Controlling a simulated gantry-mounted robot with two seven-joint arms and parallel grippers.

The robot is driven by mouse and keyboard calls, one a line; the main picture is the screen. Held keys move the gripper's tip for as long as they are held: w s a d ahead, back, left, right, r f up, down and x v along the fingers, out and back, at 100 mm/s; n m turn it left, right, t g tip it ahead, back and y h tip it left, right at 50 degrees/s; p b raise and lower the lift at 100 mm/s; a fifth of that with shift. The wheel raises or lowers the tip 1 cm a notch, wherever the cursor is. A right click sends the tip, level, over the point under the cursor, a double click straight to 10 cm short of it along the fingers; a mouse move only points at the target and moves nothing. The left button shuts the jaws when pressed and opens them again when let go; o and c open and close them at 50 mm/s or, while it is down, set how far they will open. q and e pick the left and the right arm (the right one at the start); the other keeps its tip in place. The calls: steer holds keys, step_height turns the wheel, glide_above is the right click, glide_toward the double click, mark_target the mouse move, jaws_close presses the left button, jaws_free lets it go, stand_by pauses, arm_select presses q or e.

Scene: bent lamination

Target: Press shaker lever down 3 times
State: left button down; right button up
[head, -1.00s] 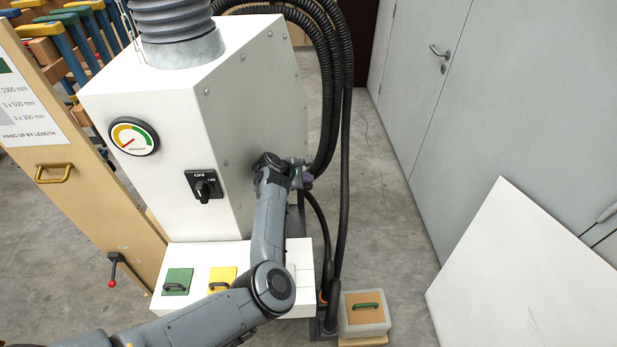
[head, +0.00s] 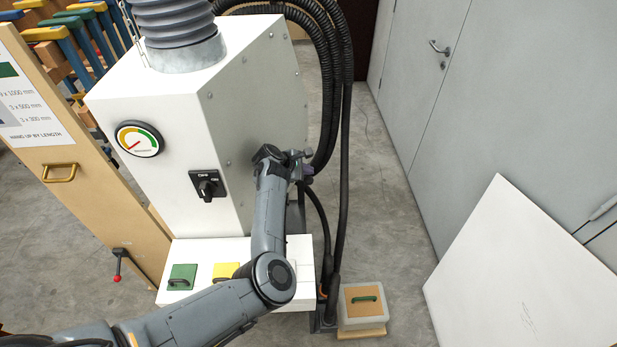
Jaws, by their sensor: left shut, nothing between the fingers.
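The white dust machine (head: 165,185) stands in the middle of the head view, with a round gauge (head: 139,138) and a black rotary switch (head: 207,186) on its front. My left arm reaches across the machine's front ledge to its right side. My left gripper (head: 300,165) is shut at that side, close to the black hoses, and looks small from here. A small purple-grey part (head: 308,171) shows at the gripper; I cannot tell whether it belongs to a shaker lever. No lever shows clearly on the machine. My right gripper is out of view.
Ribbed black hoses (head: 333,110) run down the machine's right side. A box with a green handle (head: 362,300) stands on the floor beside it. A white panel (head: 520,270) leans at right. A red-knobbed black handle (head: 117,278) sits on the wooden rack at left.

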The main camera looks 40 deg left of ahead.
arm_select(q)
steer(key=shift+r+p, duration=2.1)
steer(key=shift+r, duration=0.35)
